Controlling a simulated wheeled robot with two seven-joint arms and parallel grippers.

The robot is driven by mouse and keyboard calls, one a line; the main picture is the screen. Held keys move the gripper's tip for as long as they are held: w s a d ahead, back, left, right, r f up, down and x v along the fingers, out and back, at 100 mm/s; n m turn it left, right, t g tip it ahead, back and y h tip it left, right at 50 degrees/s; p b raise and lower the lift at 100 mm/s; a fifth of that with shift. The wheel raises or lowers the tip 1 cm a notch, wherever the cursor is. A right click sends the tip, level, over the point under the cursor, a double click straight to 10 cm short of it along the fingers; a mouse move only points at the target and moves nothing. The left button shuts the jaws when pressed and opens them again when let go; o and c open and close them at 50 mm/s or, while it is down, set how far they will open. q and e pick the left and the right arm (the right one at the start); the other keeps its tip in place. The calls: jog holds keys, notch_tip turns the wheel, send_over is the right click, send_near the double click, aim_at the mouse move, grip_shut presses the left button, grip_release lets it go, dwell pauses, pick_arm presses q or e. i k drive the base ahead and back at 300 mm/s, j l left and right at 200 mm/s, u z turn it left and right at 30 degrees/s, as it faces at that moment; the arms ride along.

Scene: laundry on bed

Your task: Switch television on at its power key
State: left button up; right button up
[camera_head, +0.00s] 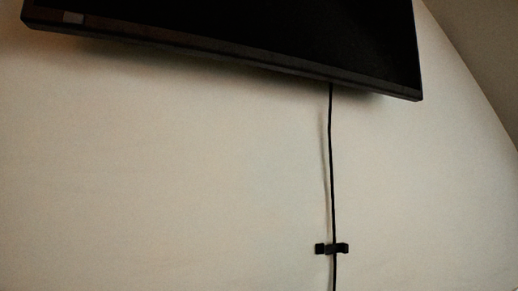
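A television (260,28) with a dark screen hangs on the pale wall at the top of the head view. Its upper part is cut off by the picture's edge, and its lower edge slopes down to the right. Neither of my grippers is in view.
A black cable (331,150) runs down the wall from the television's lower edge. A small black clip (331,248) holds it near the bottom. The wall (160,170) below the television is otherwise bare.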

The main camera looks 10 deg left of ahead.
aim_at(69, 18)
jog(key=l+u, duration=0.1)
jog(key=u, duration=0.3)
jog(key=k+u, duration=0.1)
jog(key=u, duration=0.25)
jog(key=l+u, duration=0.1)
jog(key=u, duration=0.3)
jog(key=k+u, duration=0.1)
jog(key=u, duration=0.25)
